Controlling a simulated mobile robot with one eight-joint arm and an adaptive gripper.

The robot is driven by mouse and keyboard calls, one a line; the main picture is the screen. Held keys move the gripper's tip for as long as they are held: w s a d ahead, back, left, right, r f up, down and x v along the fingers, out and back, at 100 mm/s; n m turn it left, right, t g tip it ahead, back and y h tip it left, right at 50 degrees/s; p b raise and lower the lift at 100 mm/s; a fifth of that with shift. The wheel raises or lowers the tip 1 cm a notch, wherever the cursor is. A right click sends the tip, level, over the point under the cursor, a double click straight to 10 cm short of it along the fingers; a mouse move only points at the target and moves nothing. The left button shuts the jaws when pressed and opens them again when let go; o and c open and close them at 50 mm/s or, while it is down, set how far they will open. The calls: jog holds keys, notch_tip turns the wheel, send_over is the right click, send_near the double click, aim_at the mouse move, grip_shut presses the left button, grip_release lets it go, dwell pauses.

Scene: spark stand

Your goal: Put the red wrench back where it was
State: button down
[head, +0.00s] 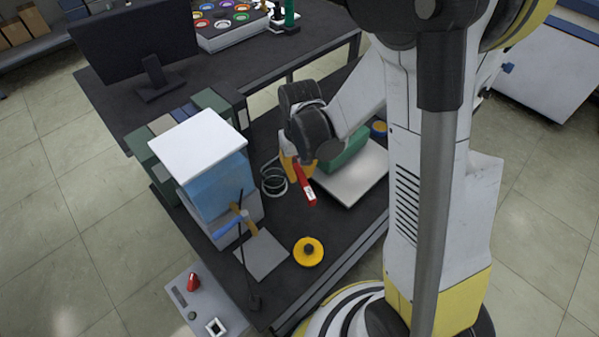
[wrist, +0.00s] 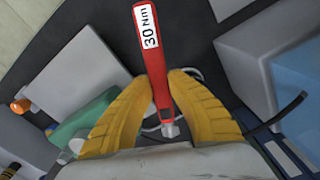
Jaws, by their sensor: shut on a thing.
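The red wrench (head: 303,184) is held by my gripper (head: 292,165) above the dark table, in front of the arm's wrist. In the wrist view the red wrench (wrist: 151,62) has a white label reading "30 Nm" and a silver tip. The yellow fingers of my gripper (wrist: 162,112) are shut around the wrench from both sides. The wrench's label end points away from the wrist camera, and its silver tip lies toward the palm. In the head view the wrench slants, its lower end over bare table.
A white-topped box with blue sides (head: 211,175) stands left of my gripper. A white plate (head: 350,180) with a green item (head: 347,155) lies to the right. A coiled cable (head: 272,180) lies beside the gripper. A yellow disc (head: 308,252) and a grey square mat (head: 262,256) lie nearer the front.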

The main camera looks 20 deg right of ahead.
jog(key=shift+f, duration=0.35)
jog(key=c, duration=1.4)
grip_release()
jog(key=shift+r, duration=0.1)
notch_tip(320, 180, up, 13)
jog(key=p, duration=0.5)
notch_tip(320, 180, up, 7)
jog(key=t, duration=0.2)
send_over(300, 173)
jog(key=s, duration=0.4)
jog(key=shift+s+r+t, duration=1.25)
jog(key=shift+s+r, duration=0.2)
jog(key=shift+s, duration=0.2)
jog(key=shift+s+r+t, duration=1.25)
jog(key=shift+s+r, duration=0.15)
jog(key=shift+s, duration=0.25)
